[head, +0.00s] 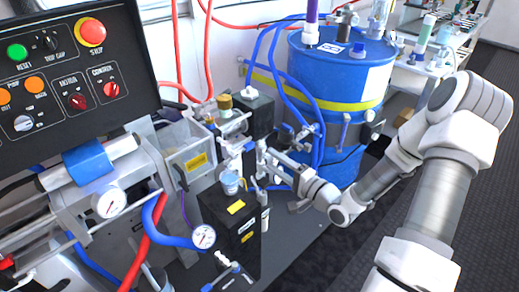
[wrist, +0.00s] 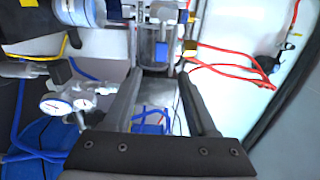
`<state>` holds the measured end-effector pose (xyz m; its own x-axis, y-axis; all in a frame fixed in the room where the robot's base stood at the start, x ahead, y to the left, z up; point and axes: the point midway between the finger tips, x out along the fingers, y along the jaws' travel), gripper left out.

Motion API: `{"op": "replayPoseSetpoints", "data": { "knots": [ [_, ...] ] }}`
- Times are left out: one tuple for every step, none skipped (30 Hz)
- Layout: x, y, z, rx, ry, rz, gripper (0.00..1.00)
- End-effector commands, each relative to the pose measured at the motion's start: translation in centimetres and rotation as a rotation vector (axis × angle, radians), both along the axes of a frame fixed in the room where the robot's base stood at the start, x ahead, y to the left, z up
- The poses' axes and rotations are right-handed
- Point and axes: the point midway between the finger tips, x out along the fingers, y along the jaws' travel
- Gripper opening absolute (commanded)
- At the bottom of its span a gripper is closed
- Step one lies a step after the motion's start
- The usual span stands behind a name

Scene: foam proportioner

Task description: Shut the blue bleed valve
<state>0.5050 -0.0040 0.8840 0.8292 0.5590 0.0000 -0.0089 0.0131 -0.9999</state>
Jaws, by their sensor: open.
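My gripper (head: 264,158) reaches in from the right in the head view, close to the pipework beside a black box. In the wrist view my gripper (wrist: 160,75) has its two dark fingers apart, with nothing held between them. A small blue part (wrist: 162,52) shows just beyond and between the fingertips, against a clear cylinder; it may be the blue bleed valve. In the head view a small blue piece (head: 249,147) sits just left of the gripper. Another blue-handled fitting (head: 233,270) is low at the front. I cannot tell which is the bleed valve.
A blue drum (head: 335,75) with a yellow band stands behind the gripper. A black container (head: 233,225) with a blue-capped cup stands in front. A control panel (head: 70,75), gauges (head: 203,236) and red and blue hoses crowd the left. Dark floor is clear at right.

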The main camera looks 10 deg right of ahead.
Motion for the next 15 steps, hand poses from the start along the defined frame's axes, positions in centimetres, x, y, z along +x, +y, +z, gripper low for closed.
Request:
{"op": "replayPoseSetpoints", "data": {
  "knots": [
    [-0.9,-0.7,0.1,0.0,0.001,-0.005,0.57],
    [-1.3,-0.9,0.1,0.002,0.001,-0.004,0.57],
    [-1.8,-1.3,0.1,0.001,0.001,-0.004,0.57],
    [-2.1,-1.5,0.0,0.0,0.0,-0.003,0.57],
    [-2.4,-1.7,0.0,-0.001,0.001,-0.003,0.57],
    [-2.7,-1.9,0.0,-0.001,0.001,-0.002,0.57],
    [-3.0,-2.0,0.0,0.0,0.0,-0.002,0.57],
    [-3.1,-2.1,0.0,0.0,0.0,-0.002,0.57],
    [-3.3,-2.2,0.0,0.001,0.0,-0.002,0.57],
    [-3.4,-2.3,0.0,0.001,-0.001,-0.001,0.57],
    [-3.4,-2.3,0.0,0.001,-0.001,-0.001,0.57],
    [-3.5,-2.3,0.0,0.001,-0.001,0.0,0.57],
    [-3.5,-2.3,0.0,0.001,-0.001,0.0,0.57],
    [-3.5,-2.3,0.0,0.001,-0.001,0.0,0.57],
    [-3.5,-2.3,0.0,0.001,-0.001,0.0,0.57]
  ]
}}
